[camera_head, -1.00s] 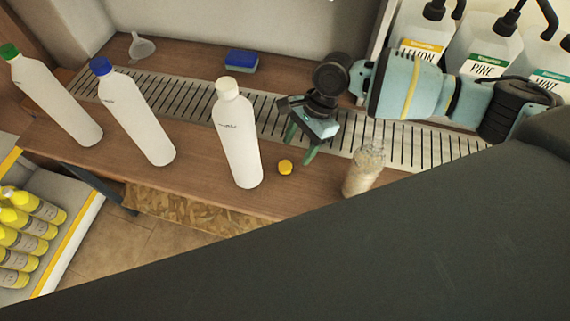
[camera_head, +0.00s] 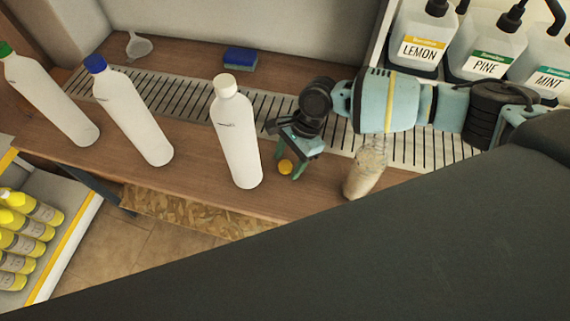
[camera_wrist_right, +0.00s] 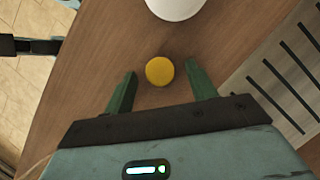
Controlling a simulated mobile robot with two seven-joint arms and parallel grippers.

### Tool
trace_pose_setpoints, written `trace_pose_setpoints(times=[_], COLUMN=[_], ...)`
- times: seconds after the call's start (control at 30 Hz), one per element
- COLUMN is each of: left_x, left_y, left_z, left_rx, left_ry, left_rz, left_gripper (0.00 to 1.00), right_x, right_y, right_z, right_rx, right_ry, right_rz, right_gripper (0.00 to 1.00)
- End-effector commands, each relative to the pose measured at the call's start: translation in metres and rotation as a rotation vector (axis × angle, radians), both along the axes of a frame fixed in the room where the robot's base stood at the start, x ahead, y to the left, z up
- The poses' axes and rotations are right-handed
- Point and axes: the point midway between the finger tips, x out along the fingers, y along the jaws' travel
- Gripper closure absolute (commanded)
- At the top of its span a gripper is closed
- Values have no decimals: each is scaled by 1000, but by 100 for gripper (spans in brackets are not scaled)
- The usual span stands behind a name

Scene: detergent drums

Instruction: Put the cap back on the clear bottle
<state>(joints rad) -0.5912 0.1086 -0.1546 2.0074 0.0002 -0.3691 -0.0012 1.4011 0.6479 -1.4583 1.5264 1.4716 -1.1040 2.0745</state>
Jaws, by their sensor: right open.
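A small yellow cap (camera_head: 285,166) lies on the wooden counter, to the right of the white-capped bottle. It also shows in the wrist view (camera_wrist_right: 160,71). My right gripper (camera_head: 289,166) is open and low over the counter, with its fingertips on either side of the cap, apart from it. In the wrist view my fingers (camera_wrist_right: 161,78) frame the cap with gaps on both sides. The clear bottle (camera_head: 367,172) stands on the counter to the right of the gripper, its top partly hidden by my arm.
A white bottle with a white cap (camera_head: 238,142) stands close to the left of my right gripper. Blue-capped (camera_head: 136,118) and green-capped (camera_head: 52,100) bottles stand farther left. A slotted drain strip (camera_head: 180,92), a sponge (camera_head: 240,60) and a funnel (camera_head: 138,46) lie behind. Labelled jugs (camera_head: 420,45) stand back right.

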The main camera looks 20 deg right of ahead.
Motion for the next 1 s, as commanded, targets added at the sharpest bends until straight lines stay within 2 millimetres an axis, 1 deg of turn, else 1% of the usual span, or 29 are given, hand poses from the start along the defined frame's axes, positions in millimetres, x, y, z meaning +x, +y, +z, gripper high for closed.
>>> trace_pose_setpoints(times=[0.23, 0.27, 0.6, 0.67, 0.7, 0.87, 1.0], left_x=[-3, -4, -3, -3, -3, -2, 2], left_y=[0, 0, 0, 0, 0, -1, -1], left_z=[0, 0, 0, 0, 0, 1, 3], left_rx=[0, 0, -1, -1, -1, -2, -2], left_ry=[6, 6, 5, 5, 5, 2, -6], left_rz=[0, 0, 1, 1, 1, 1, 1], left_gripper=[26, 26, 26, 26, 26, 26, 26], right_x=[0, 0, 0, 0, 0, 0, 1], right_y=[0, 0, 0, 0, 0, 0, 0], right_z=[1, 1, 1, 1, 1, 1, 9], right_rx=[0, 0, 0, 0, 0, 0, 2], right_ry=[-1, -1, -1, -1, -1, -1, -2], right_rz=[0, 0, 0, 0, 0, 0, -1], right_gripper=[44, 46, 91, 91, 94, 95, 95])
